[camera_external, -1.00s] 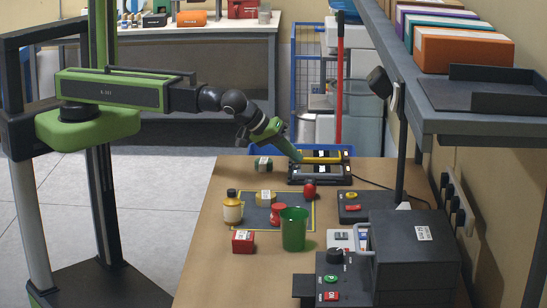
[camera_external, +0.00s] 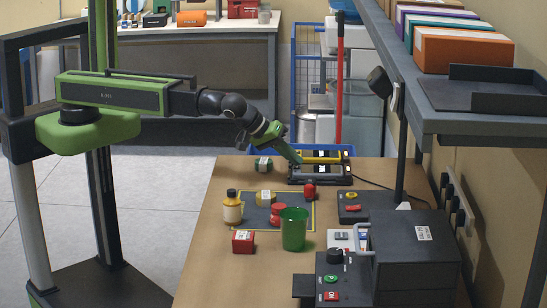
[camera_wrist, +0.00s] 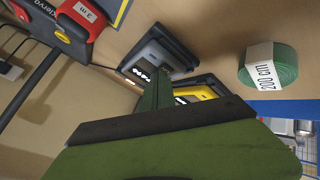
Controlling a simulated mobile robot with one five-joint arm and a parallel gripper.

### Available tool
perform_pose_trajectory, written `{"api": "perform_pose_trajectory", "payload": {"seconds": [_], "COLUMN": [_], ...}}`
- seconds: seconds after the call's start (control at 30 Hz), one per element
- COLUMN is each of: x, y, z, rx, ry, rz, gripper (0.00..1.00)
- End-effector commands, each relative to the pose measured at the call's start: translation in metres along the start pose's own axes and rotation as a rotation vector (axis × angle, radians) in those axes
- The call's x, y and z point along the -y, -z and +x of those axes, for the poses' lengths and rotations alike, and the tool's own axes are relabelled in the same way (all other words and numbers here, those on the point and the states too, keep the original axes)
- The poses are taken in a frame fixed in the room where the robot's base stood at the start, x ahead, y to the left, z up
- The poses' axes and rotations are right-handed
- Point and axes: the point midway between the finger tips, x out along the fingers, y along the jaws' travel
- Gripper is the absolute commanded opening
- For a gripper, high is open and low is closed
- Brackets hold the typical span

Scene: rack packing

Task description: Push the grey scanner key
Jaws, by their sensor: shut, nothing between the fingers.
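The grey scanner (camera_external: 322,172) lies in a dark dock at the far end of the table, in front of a yellow scanner (camera_external: 318,156). In the wrist view the grey scanner (camera_wrist: 158,48) shows its dark screen and a row of small pale keys (camera_wrist: 142,75). The yellow scanner (camera_wrist: 208,92) is partly behind my fingers there. My gripper (camera_external: 299,159) is shut and empty, pointing down at the left end of the scanners. In the wrist view its green fingertips (camera_wrist: 160,76) are close to the grey scanner's key end. I cannot tell whether they touch a key.
A green tape roll (camera_wrist: 270,66) marked 200 cm stands left of the dock. A green cup (camera_external: 294,230) and a yellow-white bottle (camera_external: 232,207) stand nearer. The shelf (camera_external: 450,120) overhangs the right side.

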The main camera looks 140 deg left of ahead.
Motion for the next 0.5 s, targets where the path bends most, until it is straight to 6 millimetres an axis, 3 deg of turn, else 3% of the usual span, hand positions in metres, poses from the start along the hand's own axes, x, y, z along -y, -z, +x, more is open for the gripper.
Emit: {"api": "perform_pose_trajectory", "payload": {"seconds": [0.5], "x": [-0.0057], "y": [0.0056], "z": [-0.0077], "rx": [0.0], "ry": [0.0], "rz": [0.0], "gripper": [0.0]}}
